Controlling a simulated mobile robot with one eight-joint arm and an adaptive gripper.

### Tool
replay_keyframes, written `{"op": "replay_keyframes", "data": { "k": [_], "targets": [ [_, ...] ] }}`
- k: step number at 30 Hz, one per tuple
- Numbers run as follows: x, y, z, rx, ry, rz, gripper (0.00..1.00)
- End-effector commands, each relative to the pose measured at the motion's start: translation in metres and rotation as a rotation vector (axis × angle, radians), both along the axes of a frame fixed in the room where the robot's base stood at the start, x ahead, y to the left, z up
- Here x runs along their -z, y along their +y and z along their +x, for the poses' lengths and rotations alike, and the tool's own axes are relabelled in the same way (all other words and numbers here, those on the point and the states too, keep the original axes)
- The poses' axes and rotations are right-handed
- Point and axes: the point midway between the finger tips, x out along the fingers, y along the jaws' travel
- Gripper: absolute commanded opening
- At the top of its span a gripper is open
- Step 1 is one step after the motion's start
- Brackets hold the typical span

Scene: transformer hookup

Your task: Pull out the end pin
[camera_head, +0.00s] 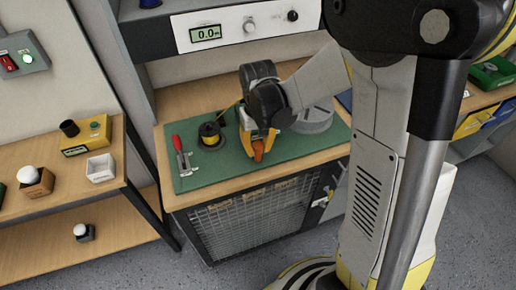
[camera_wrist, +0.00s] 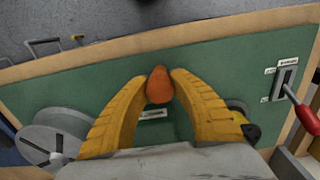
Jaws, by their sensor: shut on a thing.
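An orange, rounded piece (camera_wrist: 159,85) sits between the yellow fingertips of my gripper (camera_wrist: 159,82) in the wrist view. It also shows as an orange tip (camera_head: 258,150) in the head view. My gripper (camera_head: 252,140) points down over the green mat (camera_head: 225,168) near the bench's front edge and is shut on this piece. I cannot tell for sure that this piece is the end pin. A small white label (camera_wrist: 153,114) shows behind it, between the fingers. Whatever lies below the piece is hidden.
A panel with a display (camera_head: 207,34) overhangs the bench's back.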

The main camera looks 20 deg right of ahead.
Motion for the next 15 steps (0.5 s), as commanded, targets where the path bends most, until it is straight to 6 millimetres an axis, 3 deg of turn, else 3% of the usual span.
{"op": "replay_keyframes", "data": {
  "k": [15],
  "targets": [
    [-0.014, 0.0, 0.0, 0.0, 0.0, 0.0, 0.0]
  ]
}}
